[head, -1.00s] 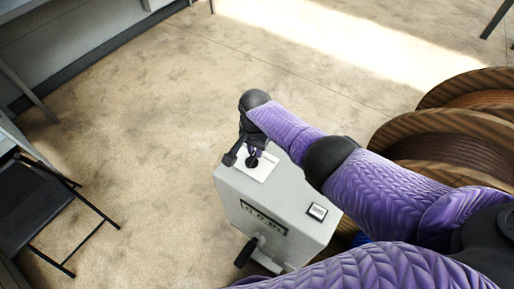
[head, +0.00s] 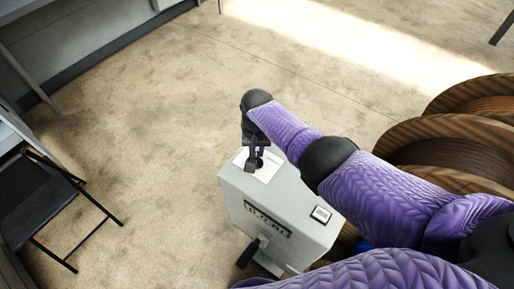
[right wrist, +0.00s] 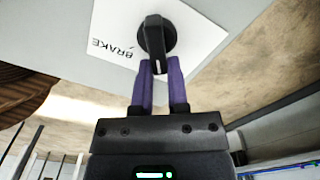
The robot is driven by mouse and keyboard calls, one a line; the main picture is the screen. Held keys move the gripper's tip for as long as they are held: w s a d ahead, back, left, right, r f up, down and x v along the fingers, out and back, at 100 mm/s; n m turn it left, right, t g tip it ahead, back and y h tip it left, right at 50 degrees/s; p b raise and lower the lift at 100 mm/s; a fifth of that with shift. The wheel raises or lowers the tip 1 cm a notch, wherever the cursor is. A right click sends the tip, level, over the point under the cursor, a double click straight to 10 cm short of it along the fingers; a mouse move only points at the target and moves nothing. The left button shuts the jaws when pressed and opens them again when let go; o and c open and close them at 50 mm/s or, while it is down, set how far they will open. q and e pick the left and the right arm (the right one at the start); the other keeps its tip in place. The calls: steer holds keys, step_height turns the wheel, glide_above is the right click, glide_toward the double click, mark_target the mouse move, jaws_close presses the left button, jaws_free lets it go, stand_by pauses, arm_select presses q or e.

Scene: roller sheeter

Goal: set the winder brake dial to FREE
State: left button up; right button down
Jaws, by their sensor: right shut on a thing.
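The winder brake dial (right wrist: 156,38) is a black round knob with a raised bar, on a white plate (right wrist: 110,40) printed BRAKE. The plate (head: 268,170) lies on top of a grey cabinet (head: 265,205). My right gripper (head: 254,164) reaches down onto the dial. In the right wrist view its two purple fingers (right wrist: 160,68) are shut on the end of the dial's bar. The bar points toward the gripper body. No FREE marking is readable; part of the plate may be hidden. My left gripper is not in view.
The cabinet has a small counter display on its front, a white-framed switch (head: 321,214) and a black-handled crank (head: 248,252). Large wooden reels (head: 450,140) stand at the right. A black folding chair (head: 40,200) stands at the left. The floor between is clear.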

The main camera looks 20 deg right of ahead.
mark_target(256, 152)
stand_by(0.3)
steer(key=c, duration=0.6)
jaws_free()
step_height(256, 152, up, 10)
steer(key=p, duration=0.5)
